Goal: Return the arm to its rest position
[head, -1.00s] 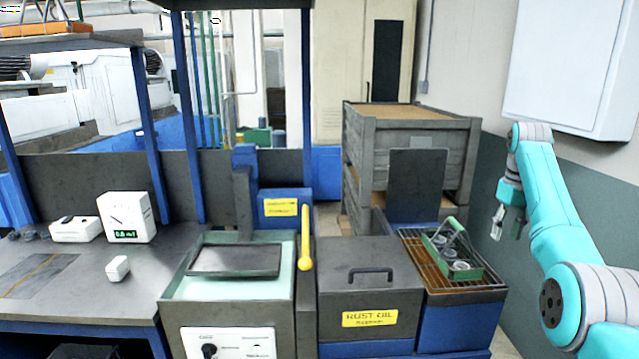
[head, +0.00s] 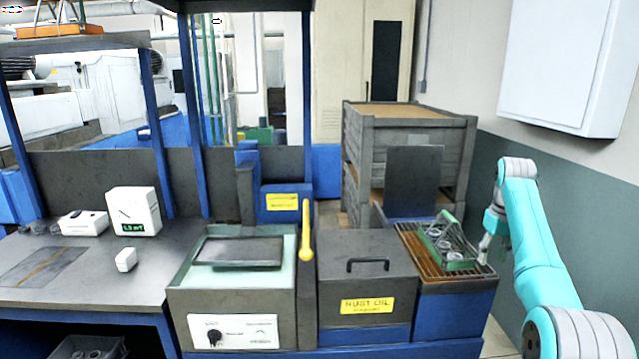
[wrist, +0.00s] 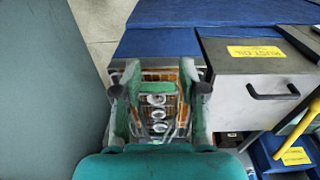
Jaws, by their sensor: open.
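My turquoise arm stands at the right of the head view, bent at the elbow, with my gripper (head: 485,252) hanging low at the right side of the wire rack. In the wrist view my gripper (wrist: 158,92) is open, its two fingers spread with nothing held between them. Beyond the fingers, a green basket (head: 447,246) with several metal rings sits on the brown rack (head: 415,262). The basket's rings (wrist: 156,100) show between the fingers in the wrist view. I cannot tell whether a finger touches the basket.
The rust oil box (head: 367,280) with a lidded handle stands left of the rack. A washing tank (head: 240,252) with a yellow lever (head: 305,230) is further left. A white wall cabinet (head: 560,65) hangs above my arm. Stacked crates (head: 410,150) stand behind.

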